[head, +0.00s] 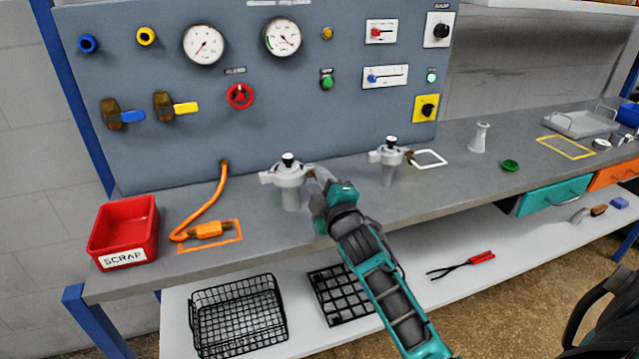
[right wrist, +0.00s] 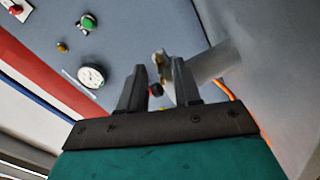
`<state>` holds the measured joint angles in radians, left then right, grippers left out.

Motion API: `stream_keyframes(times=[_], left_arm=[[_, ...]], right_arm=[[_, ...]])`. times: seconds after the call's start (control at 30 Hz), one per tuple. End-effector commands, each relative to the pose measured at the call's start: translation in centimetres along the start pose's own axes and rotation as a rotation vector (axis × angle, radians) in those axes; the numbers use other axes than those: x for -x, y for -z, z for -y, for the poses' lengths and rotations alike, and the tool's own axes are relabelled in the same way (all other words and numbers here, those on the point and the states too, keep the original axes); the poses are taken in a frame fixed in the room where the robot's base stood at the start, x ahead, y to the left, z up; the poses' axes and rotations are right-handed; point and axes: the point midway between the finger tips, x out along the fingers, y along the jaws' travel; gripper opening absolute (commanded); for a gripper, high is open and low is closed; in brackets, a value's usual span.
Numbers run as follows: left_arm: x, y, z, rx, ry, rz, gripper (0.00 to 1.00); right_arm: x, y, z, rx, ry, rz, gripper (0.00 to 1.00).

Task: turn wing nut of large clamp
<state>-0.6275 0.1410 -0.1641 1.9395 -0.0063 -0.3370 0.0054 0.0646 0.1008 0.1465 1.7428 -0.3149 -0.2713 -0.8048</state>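The large clamp (head: 290,178) is a pale grey fitting with a black-topped knob, standing upright on the bench before the panel. My right gripper (head: 318,181) is at its right side, and its fingers cover the wing nut there in the head view. Whether a finger touches the nut I cannot tell. My left gripper is out of view.
A smaller clamp (head: 388,160) stands to the right, beside a white square outline (head: 430,158). The red scrap bin (head: 125,232) and orange hose (head: 208,212) are on the left. The grey panel (head: 180,85) rises behind. Baskets and red-handled tongs (head: 465,265) lie on the lower shelf.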

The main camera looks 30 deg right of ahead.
Motion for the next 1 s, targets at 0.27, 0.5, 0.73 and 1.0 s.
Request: stream_keyframes(times=[0.27, 0.5, 0.73, 1.0], left_arm=[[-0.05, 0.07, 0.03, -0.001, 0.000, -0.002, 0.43], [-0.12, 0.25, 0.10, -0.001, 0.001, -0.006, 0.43], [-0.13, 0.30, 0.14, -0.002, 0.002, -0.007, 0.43], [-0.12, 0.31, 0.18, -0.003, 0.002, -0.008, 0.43]], right_arm=[[-0.58, 0.01, -0.01, 0.000, 0.000, 0.000, 0.33], [-0.56, 0.01, -0.01, 0.000, 0.000, 0.000, 0.21], [-0.55, 0.00, -0.01, 0.000, 0.000, 0.000, 0.00], [-0.54, 0.00, 0.00, -0.001, 0.000, 0.000, 0.00]])
